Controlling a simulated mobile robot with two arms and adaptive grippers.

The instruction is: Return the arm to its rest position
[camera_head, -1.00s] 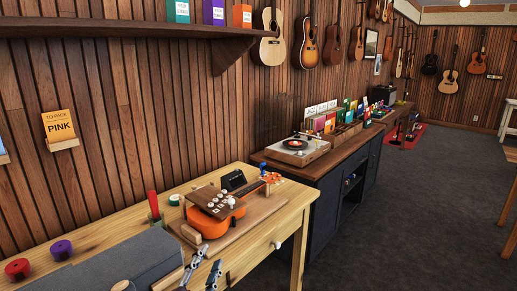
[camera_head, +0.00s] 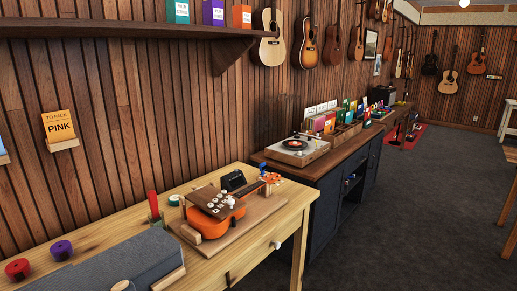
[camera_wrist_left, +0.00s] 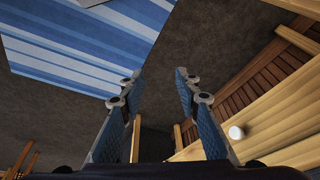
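My left gripper (camera_wrist_left: 160,82) shows in the left wrist view. Its two blue-grey fingers are spread apart with nothing between them. It hangs over the dark floor, beside the wooden workbench edge with a round white knob (camera_wrist_left: 236,132). Neither gripper shows in the head view now. My right gripper is in no frame. In the head view an orange ukulele (camera_head: 211,225) lies on a wooden board on the light wooden workbench (camera_head: 290,212), with a brown piece carrying several pale knobs over its body.
A grey case (camera_head: 110,266) lies on the bench's near left, by a purple roll (camera_head: 61,249) and a red roll (camera_head: 18,268). A dark cabinet with a turntable (camera_head: 297,148) stands beyond. Open grey floor (camera_head: 400,215) lies to the right. A blue striped surface (camera_wrist_left: 80,45) shows in the wrist view.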

